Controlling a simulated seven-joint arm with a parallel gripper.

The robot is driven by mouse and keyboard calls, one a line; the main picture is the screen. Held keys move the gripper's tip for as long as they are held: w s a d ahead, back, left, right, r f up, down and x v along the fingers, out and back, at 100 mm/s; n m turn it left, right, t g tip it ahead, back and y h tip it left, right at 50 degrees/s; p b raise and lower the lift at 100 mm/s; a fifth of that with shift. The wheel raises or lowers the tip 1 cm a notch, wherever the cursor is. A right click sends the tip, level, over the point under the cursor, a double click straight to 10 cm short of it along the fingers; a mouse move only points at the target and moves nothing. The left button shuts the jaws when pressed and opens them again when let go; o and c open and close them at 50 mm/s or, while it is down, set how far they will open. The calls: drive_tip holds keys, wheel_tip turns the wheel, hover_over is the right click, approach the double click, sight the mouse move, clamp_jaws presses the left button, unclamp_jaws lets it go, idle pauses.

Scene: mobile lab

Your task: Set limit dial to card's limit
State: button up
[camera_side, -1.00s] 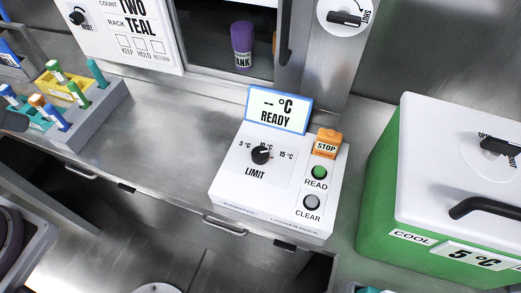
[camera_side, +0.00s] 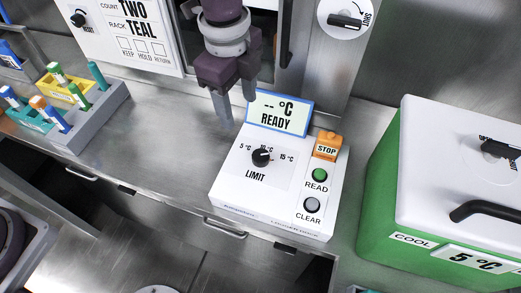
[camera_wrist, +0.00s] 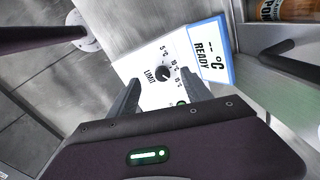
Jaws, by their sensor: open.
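The limit dial (camera_side: 262,156) is a black knob on a white meter box (camera_side: 232,187), with 5, 10 and 15 °C marks around it. Its pointer is small; it seems to point near 10 °C, but I cannot tell exactly. The meter's screen (camera_side: 278,113) reads "-- °C READY". My gripper (camera_side: 238,104) is open and empty, fingers down, above and behind the meter's left side, apart from the dial. In the wrist view the dial (camera_wrist: 162,73) shows between the open fingers (camera_wrist: 162,84). A white card (camera_side: 128,30) reads COUNT TWO, RACK TEAL; no limit shows on its visible part.
The meter also has an orange STOP block (camera_side: 327,147), a green READ button (camera_side: 319,175) and a grey CLEAR button (camera_side: 312,205). A green cool box (camera_side: 385,205) reading 5 °C stands right. A tube rack (camera_side: 100,118) stands left. The bench between rack and meter is clear.

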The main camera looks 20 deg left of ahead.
sight(261, 155)
drive_tip(key=d+f+m, duration=0.1)
drive_tip(key=f, duration=0.1)
drive_tip(key=d+f, duration=0.1)
drive_tip(key=f, duration=0.1)
drive_tip(key=d+f+m, duration=0.1)
drive_tip(key=d+f, duration=0.1)
drive_tip(key=shift+s+m+g, duration=0.1)
drive_tip(key=shift+m+g, duration=0.2)
drive_tip(key=shift+g, duration=0.1)
drive_tip(key=f, duration=0.7)
drive_tip(key=shift+d+f, duration=0.2)
drive_tip(key=shift+f, duration=0.15)
drive_tip(key=shift+c, duration=0.3)
clamp_jaws()
